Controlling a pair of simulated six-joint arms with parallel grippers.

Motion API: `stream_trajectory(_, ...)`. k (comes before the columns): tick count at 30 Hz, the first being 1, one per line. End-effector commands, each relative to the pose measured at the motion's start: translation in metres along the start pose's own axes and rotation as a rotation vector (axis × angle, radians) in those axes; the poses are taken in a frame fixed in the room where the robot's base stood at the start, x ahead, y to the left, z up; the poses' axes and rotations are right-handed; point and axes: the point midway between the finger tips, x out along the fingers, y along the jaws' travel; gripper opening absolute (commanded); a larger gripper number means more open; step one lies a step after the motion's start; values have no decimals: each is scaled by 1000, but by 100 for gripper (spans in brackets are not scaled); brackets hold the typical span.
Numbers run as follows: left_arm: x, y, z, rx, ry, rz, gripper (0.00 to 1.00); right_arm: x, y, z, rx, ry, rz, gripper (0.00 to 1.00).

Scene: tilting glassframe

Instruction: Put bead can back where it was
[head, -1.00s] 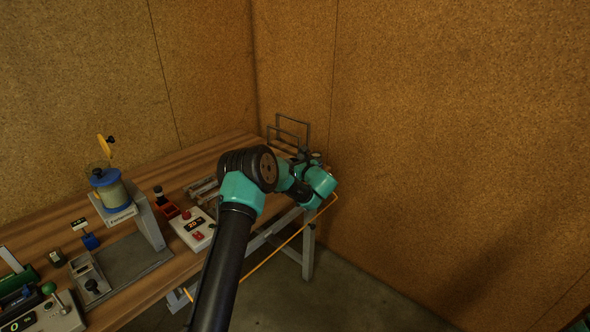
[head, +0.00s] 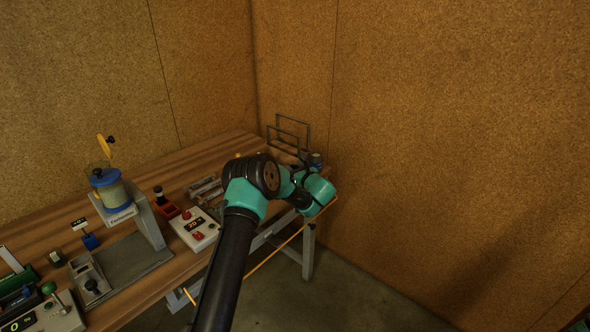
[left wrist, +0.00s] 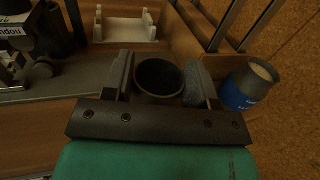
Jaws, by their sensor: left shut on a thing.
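In the left wrist view, my left gripper (left wrist: 158,85) is shut on a dark, round, open-topped can (left wrist: 160,78), with one finger on each side. The can's inside looks dark and I cannot see any contents. A second can (left wrist: 248,85), blue with a pale top, stands just to the right of the gripper, apart from the held one. In the head view, my left gripper (head: 303,168) is at the far right end of the bench, mostly hidden by its own wrist. A small dark-blue can (head: 316,160) shows beside it. My right gripper is not in view.
Thin metal frames (head: 290,132) stand at the bench's back right end, close to the wall. A white holder (left wrist: 125,28) lies beyond the gripper. A control box (head: 195,230) and a stand with a yellow jar (head: 110,190) stand farther left on the wooden bench (head: 150,172).

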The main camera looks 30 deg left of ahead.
Motion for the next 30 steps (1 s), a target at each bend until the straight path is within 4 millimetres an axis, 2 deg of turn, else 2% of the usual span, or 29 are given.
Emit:
stream_trajectory(1,0,0,-1,0,0,0,23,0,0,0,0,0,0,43)
stream_trajectory(2,0,0,-1,0,0,0,54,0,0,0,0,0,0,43)
stream_trajectory(9,0,0,-1,0,0,0,77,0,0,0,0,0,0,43)
stream_trajectory(20,-1,0,2,0,0,0,78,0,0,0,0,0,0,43)
stream_trajectory(26,-23,-1,2,2,1,-3,78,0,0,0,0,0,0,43)
stream_trajectory(30,-48,-1,2,1,2,-4,78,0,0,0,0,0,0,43)
